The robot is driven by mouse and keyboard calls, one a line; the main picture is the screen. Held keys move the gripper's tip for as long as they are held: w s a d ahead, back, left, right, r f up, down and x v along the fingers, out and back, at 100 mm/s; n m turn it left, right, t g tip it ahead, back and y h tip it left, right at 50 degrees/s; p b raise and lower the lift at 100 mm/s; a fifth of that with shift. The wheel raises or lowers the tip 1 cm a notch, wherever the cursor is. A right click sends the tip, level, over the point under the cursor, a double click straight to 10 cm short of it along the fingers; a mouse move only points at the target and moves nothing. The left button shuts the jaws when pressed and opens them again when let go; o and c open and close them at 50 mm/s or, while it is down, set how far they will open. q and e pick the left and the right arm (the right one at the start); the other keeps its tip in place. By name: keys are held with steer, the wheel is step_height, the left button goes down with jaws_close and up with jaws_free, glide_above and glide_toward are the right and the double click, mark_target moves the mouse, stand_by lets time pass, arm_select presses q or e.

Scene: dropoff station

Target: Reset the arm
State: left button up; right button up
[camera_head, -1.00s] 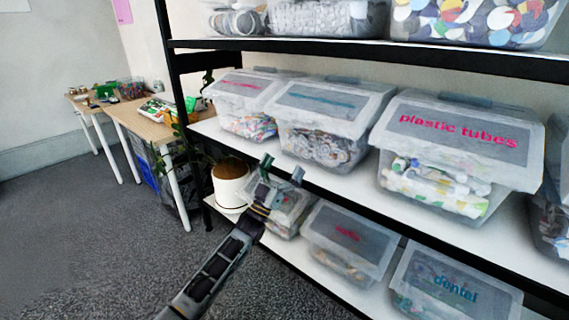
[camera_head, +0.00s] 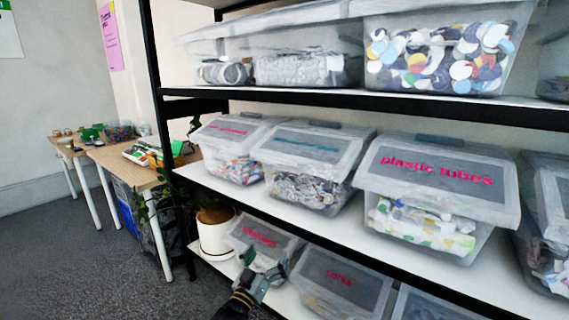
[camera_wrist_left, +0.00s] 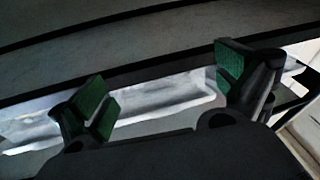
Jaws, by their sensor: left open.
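My left gripper (camera_head: 268,268) is low in the head view, in front of the bottom shelf and its lidded bins. Its jaws are open, and I see nothing between them. In the left wrist view its two green-padded fingers (camera_wrist_left: 165,88) stand wide apart, with a pale, blurred surface and a dark edge beyond them. Most of my left arm is below the head view. My right gripper is not in view.
A black-framed shelf unit (camera_head: 450,103) with white boards carries clear bins, one a "plastic tubes" bin (camera_head: 436,178). A white plant pot (camera_head: 215,232) stands left of the gripper. Wooden tables (camera_head: 125,165) stand along the left. The grey floor (camera_head: 75,260) is clear at lower left.

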arm_select(q)
steer(key=s+a+f+g+y, duration=0.2)
steer(key=s+f+g, duration=0.2)
steer(key=s+f, duration=0.4)
steer(key=s+a+f+g+y, duration=0.1)
steer(key=s+a+f+g, duration=0.1)
steer(key=s, duration=0.6)
steer(key=s+a+f+g+y, duration=0.1)
steer(key=s+a+f+g, duration=0.2)
steer(key=s+f, duration=0.4)
steer(key=s+a+f+g+y, duration=0.1)
steer(key=s+f+g, duration=0.4)
steer(key=s, duration=0.6)
steer(key=shift+s+a+f+n+p, duration=0.3)
steer(key=shift+a+p, duration=0.1)
steer(key=shift+a, duration=0.35)
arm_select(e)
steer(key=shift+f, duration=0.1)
arm_select(q)
steer(key=shift+w+f+y+p, duration=0.1)
steer(key=shift+f+y+p, duration=0.2)
steer(key=shift+p, duration=0.4)
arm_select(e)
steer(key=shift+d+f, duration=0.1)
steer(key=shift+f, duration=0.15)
